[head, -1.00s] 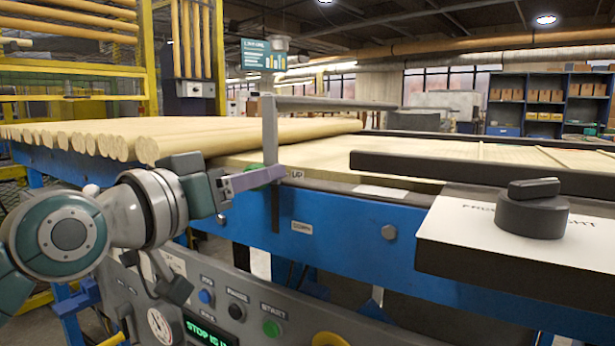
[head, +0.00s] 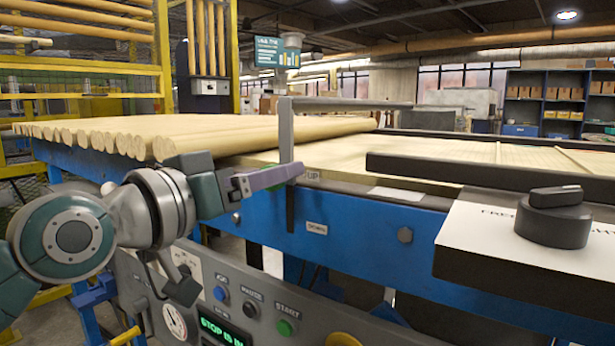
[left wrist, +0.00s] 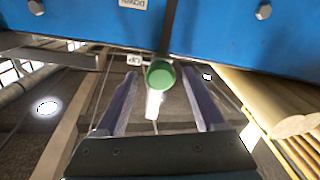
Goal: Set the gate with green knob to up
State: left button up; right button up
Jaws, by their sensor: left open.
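The gate is a grey upright (head: 286,140) with a long grey bar (head: 350,103) reaching right over the table, at the blue rail. Its green knob (left wrist: 160,74) shows in the left wrist view, between the two purple fingers. In the head view the knob is mostly hidden behind my left gripper (head: 278,177). That gripper is open, with its fingers on either side of the knob; I cannot tell whether they touch it. An UP label (head: 312,175) sits beside the gate and a DOWN label (head: 316,228) lower on the rail. My right gripper is out of view.
Several round wooden poles (head: 200,137) lie on the table left of and behind the gate. A control panel (head: 240,290) with buttons sits below the blue rail (head: 360,240). A white-topped box with a black rotary switch (head: 555,217) stands at the right.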

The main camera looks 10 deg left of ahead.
pick_arm(q)
jog(key=v, duration=0.9)
jog(key=shift+p, duration=0.45)
jog(key=shift+r, duration=0.1)
